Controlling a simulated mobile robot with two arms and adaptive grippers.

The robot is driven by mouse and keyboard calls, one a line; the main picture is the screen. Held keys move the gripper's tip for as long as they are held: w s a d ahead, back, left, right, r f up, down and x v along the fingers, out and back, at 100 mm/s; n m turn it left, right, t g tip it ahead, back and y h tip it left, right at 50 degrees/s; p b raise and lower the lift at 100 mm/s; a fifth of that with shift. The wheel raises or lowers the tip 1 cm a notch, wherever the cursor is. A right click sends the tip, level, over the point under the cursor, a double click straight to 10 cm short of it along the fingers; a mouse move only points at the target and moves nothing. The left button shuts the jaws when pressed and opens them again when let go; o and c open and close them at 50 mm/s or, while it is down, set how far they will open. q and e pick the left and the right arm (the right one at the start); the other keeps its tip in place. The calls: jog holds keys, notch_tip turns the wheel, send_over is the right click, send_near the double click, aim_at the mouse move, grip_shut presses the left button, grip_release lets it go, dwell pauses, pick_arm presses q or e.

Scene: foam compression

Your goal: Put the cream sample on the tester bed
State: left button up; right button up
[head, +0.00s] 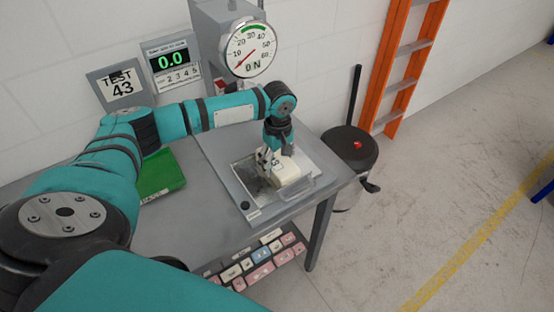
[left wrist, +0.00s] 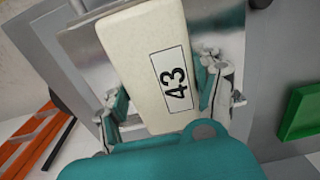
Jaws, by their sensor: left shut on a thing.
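The cream sample (head: 287,170) is a pale block with a label reading 43, which shows clearly in the left wrist view (left wrist: 140,60). My left gripper (head: 270,158) is shut on it, with one finger on each side of the block in the left wrist view (left wrist: 165,90). The block is over the shiny metal tester bed (head: 246,178) on the grey base plate. I cannot tell whether it touches the bed. My right gripper is not in view.
The tester's dial gauge (head: 251,48) stands behind the bed. A green tray (head: 158,172) lies on the table to the left. A shelf below holds several coloured blocks (head: 260,273). A black bin (head: 348,148) and an orange ladder (head: 405,60) stand at the right.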

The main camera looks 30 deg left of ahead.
aim_at(277, 159)
pick_arm(q)
jog(key=o, duration=0.5)
jog(key=shift+c, duration=0.2)
jog(key=o, duration=0.4)
jog(key=shift+a+f, duration=0.15)
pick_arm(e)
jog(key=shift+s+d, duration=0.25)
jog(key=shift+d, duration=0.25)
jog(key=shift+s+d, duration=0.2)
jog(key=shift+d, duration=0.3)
pick_arm(q)
jog(key=shift+r, duration=0.25)
notch_tip(277, 159, up, 12)
jog(key=b, duration=0.3)
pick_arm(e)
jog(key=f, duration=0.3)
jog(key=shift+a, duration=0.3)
